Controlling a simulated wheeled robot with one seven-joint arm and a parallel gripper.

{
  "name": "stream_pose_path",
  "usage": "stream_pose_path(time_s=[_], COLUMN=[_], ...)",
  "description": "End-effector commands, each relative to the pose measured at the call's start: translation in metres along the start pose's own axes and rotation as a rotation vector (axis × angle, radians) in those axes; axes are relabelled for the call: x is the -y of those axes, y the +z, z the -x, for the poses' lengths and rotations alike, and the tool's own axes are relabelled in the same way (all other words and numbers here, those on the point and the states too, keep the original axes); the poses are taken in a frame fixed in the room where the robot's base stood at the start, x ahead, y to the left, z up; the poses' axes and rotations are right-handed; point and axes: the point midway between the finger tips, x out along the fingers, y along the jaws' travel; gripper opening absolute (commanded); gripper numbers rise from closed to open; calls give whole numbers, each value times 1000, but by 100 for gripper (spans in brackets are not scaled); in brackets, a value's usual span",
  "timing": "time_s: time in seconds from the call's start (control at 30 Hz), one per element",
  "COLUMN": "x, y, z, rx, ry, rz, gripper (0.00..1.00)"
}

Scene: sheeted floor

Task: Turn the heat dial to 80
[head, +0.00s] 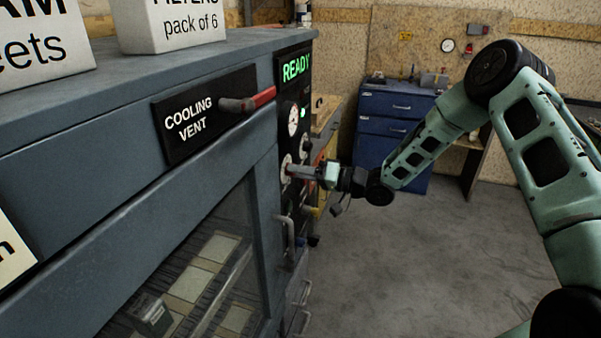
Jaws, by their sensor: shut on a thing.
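The machine's dark control panel (294,110) runs down the right end of its grey-blue front. A green READY sign (296,67) is lit at its top. Below it are a round white-faced gauge (293,119) and further round dials, seen at a steep angle. My gripper (292,171) reaches in from the right and is shut on a pale round dial (286,163) at the panel's lower middle. The gripper hides part of that dial. Its numbers and pointer are too small to read, and I cannot tell which dial is marked heat.
A cooling vent plate (190,133) with a red-tipped lever (250,101) sits left of the panel. Handles (288,232) stick out below. Boxes (170,22) stand on the machine. A blue drawer cabinet (393,130) stands behind. The floor (400,270) at right is clear.

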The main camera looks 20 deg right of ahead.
Motion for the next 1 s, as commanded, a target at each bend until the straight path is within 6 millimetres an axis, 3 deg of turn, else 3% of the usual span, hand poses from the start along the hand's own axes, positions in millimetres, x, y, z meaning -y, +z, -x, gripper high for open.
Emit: stream_pose_path(time_s=[0.13,0.17,0.23,0.63,0.77,1.0], x=[-1,-1,-1,-2,-3,-4], y=[0,0,0,0,1,1], z=[1,1,1,9,29,85], rx=[-1,-1,-1,-1,-2,-3], ry=[2,2,2,3,4,5], rz=[-2,-2,-2,-1,0,1], gripper=[7,36,52,52,52,52])
